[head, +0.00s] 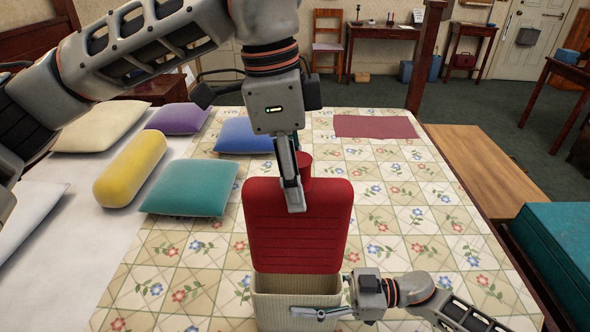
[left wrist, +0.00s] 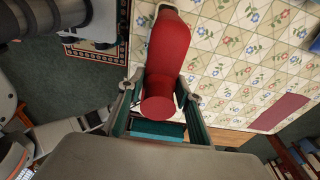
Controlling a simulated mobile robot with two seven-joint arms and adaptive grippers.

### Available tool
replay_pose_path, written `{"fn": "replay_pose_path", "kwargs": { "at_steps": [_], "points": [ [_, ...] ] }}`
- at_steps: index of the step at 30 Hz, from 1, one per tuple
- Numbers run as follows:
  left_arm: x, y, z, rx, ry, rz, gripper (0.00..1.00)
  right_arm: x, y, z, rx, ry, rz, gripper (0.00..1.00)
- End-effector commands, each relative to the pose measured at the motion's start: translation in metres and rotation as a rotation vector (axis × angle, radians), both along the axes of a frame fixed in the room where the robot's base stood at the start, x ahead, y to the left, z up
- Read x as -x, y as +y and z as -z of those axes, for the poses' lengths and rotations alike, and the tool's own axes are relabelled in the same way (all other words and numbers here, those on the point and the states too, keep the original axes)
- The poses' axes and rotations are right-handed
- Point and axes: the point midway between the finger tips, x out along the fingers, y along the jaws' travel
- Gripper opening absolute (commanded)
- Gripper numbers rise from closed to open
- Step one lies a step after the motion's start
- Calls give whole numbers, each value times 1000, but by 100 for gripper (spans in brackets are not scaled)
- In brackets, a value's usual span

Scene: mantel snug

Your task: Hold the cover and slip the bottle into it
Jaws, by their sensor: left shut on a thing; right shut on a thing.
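The bottle (head: 297,240) is a red, flat, ribbed hot-water bottle, upright with its neck at the top. My left gripper (head: 297,203) comes down from above and is shut on its neck end; the left wrist view shows the bottle (left wrist: 170,50) between the fingers (left wrist: 160,100). The cover (head: 285,312) is cream, ribbed and open at the top, below the bottle. The bottle's lower edge is at the far side of the cover's mouth; I cannot tell whether it is inside. My right gripper (head: 322,313) is shut on the cover's near right side.
The floral quilt (head: 400,240) lies under the cover, mostly clear to the right. A teal cushion (head: 190,188), a yellow bolster (head: 130,168) and a blue cushion (head: 242,137) lie on the left. A dark red cloth (head: 375,127) lies flat at the back. A wooden bench (head: 480,165) stands at right.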

Motion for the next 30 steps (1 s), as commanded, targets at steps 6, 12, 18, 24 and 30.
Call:
{"fn": "replay_pose_path", "kwargs": {
  "at_steps": [6,12,18,24,30],
  "points": [
    [0,0,20,0,1,-1,0,0,0,0,0,0,0,29],
    [0,0,32,1,-1,-1,0,0,0,0,0,-1,0,29],
    [0,0,37,1,-1,-1,0,0,0,0,0,-1,0,29],
    [0,0,37,1,-1,-1,0,0,0,0,0,-1,0,29],
    [0,0,37,1,-1,-1,0,0,0,0,0,-1,0,29]
  ]
}}
